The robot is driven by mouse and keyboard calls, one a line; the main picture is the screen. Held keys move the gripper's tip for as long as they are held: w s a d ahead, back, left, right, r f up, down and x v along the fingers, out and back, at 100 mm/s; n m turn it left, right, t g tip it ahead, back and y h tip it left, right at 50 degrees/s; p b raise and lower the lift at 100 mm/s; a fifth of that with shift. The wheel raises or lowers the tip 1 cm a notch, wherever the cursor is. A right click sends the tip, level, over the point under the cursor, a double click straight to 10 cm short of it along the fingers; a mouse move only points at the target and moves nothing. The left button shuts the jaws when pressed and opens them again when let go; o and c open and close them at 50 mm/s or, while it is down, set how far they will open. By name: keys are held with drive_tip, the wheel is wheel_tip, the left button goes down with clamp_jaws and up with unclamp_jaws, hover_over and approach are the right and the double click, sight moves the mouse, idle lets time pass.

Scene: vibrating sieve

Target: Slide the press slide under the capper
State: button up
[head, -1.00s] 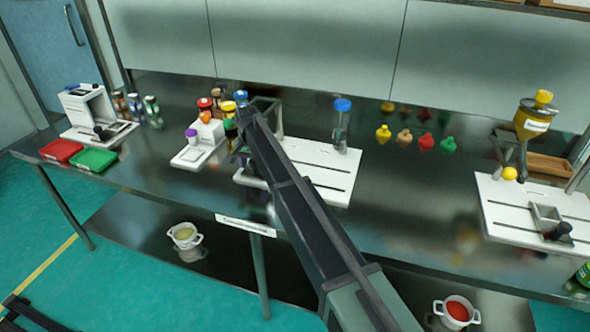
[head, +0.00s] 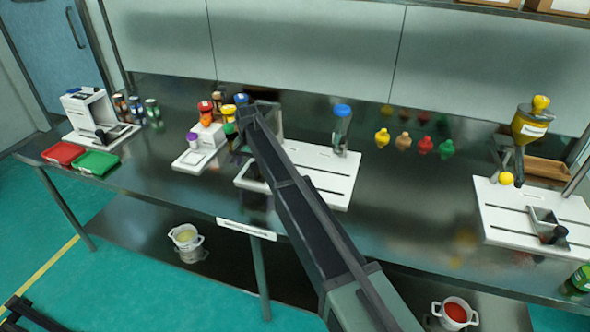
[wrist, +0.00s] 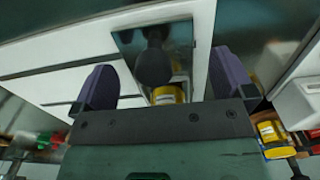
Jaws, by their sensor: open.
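In the wrist view a dark round knob (wrist: 153,65) stands on a shiny square plate, which looks like the press slide (wrist: 125,42), on a white slotted board (wrist: 70,48). My gripper (wrist: 165,80) is open, its two purple fingers on either side of the knob with gaps. A yellow-banded container (wrist: 168,94) shows just behind the gripper bar, partly hidden.
A blue-capped clear cylinder (head: 341,128) stands on the middle board. Several coloured bottles (head: 207,112) cluster left of my arm beside a small white stand (head: 193,158). A white machine (head: 90,108) stands far left, a yellow hopper station (head: 532,122) right.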

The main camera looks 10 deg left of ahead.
wheel_tip(320, 180, up, 7)
drive_tip(key=p, duration=0.6)
drive_tip(key=shift+r, duration=0.2)
drive_tip(key=shift+f, duration=0.1)
drive_tip(key=s+d+n, duration=0.1)
drive_tip(key=s+d, duration=1.6)
drive_tip(key=d, duration=0.3)
drive_tip(key=s+d+r+n+p, duration=0.1)
drive_tip(key=s+d, duration=1.6)
drive_tip(key=d, duration=0.3)
drive_tip(key=shift+r+n+p, duration=0.25)
drive_tip(key=shift+n+p, duration=0.05)
